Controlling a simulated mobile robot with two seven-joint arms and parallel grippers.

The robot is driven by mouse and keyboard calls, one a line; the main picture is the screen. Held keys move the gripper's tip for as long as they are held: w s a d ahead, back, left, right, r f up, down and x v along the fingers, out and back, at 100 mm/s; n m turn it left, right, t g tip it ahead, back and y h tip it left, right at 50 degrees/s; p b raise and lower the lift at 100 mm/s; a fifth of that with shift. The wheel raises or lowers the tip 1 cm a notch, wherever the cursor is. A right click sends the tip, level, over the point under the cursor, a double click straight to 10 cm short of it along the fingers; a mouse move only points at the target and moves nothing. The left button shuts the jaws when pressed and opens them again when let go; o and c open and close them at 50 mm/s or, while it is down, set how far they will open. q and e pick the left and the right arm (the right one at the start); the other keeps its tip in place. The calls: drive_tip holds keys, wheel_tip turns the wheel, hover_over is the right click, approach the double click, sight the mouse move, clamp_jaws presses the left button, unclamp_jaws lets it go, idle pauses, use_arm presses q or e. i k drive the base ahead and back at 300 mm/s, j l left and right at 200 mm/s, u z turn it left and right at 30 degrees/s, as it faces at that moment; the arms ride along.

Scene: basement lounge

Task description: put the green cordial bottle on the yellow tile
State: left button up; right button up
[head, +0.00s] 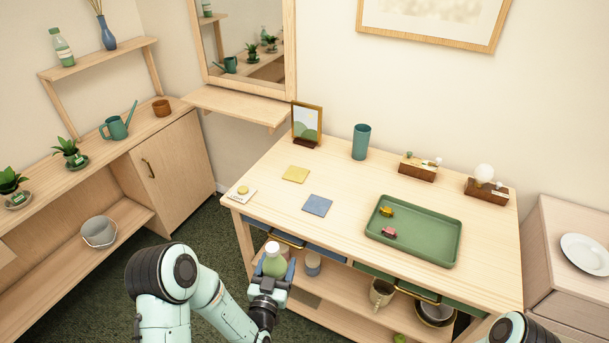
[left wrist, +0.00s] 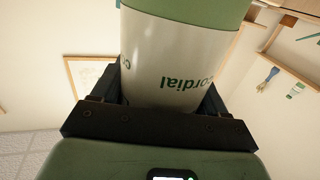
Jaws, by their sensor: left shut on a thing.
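The green cordial bottle (head: 274,262) has a pale cap and is upright in my left gripper (head: 270,284), in front of the table's front edge. In the left wrist view the bottle (left wrist: 170,60) fills the space between the fingers, its pale label reading "cordial" upside down. My left gripper (left wrist: 155,105) is shut on it. The yellow tile (head: 295,174) lies flat and bare on the table, beyond the bottle and slightly right. My right gripper is out of view; only part of that arm shows at bottom right.
On the table (head: 270,205), a blue tile (head: 317,205) lies near the yellow one, with a card (head: 239,194) to the left. A picture frame (head: 307,124) and teal cup (head: 361,142) stand behind. A green tray (head: 413,231) is right. Another green bottle (head: 61,46) stands on the upper-left shelf.

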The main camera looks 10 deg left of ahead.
sight(296, 173)
drive_tip(key=j+z, duration=0.2)
drive_tip(key=z, duration=0.25)
drive_tip(key=j+z, duration=0.25)
drive_tip(key=z, duration=0.25)
drive_tip(key=j+z, duration=0.2)
drive_tip(key=j, duration=0.2)
drive_tip(key=k+j+z, duration=0.25)
drive_tip(key=j, duration=0.15)
drive_tip(key=k+j, duration=0.1)
drive_tip(key=j, duration=0.3)
drive_tip(key=k+j+z, duration=0.15)
drive_tip(key=j, duration=0.3)
